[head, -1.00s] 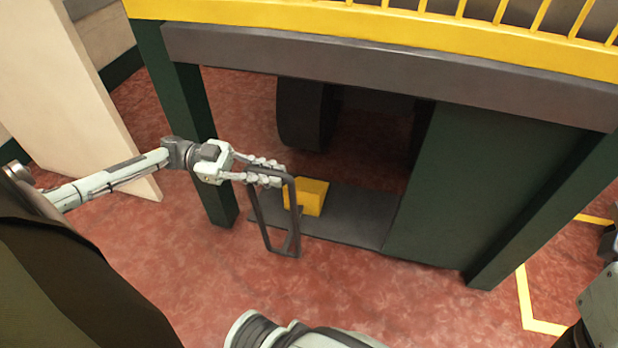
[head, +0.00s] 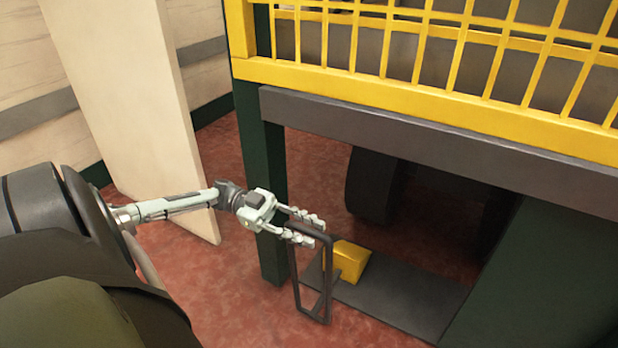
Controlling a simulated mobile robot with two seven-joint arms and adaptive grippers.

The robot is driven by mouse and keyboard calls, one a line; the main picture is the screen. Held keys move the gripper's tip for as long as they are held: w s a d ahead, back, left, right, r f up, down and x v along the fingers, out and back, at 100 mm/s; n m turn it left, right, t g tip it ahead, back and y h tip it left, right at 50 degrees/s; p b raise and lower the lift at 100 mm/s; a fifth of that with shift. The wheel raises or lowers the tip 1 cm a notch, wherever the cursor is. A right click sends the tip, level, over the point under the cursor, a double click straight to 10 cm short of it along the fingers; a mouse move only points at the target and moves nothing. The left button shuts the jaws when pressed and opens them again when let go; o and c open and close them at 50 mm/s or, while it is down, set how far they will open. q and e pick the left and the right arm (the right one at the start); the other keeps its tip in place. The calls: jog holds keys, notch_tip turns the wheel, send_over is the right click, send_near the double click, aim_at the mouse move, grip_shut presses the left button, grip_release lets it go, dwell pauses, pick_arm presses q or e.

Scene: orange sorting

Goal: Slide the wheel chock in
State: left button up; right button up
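The yellow wheel chock (head: 350,261) sits on a dark grey plate (head: 405,305) on the floor, under the frame. A dark rectangular handle (head: 329,282) stands upright at the chock's near left side. My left gripper (head: 316,230) is at the top of this handle, with its fingers closed around the upper bar. A dark wheel (head: 374,185) shows behind the chock, with floor visible between them. My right gripper is outside the view.
A dark green post (head: 262,180) stands just behind my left gripper. A grey beam (head: 440,150) and yellow railing (head: 420,105) run above the opening. A pale upright panel (head: 125,105) stands at the left.

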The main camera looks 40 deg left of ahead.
pick_arm(q)
jog(key=shift+d, duration=0.1)
jog(key=v, duration=1.2)
dwell(0.5)
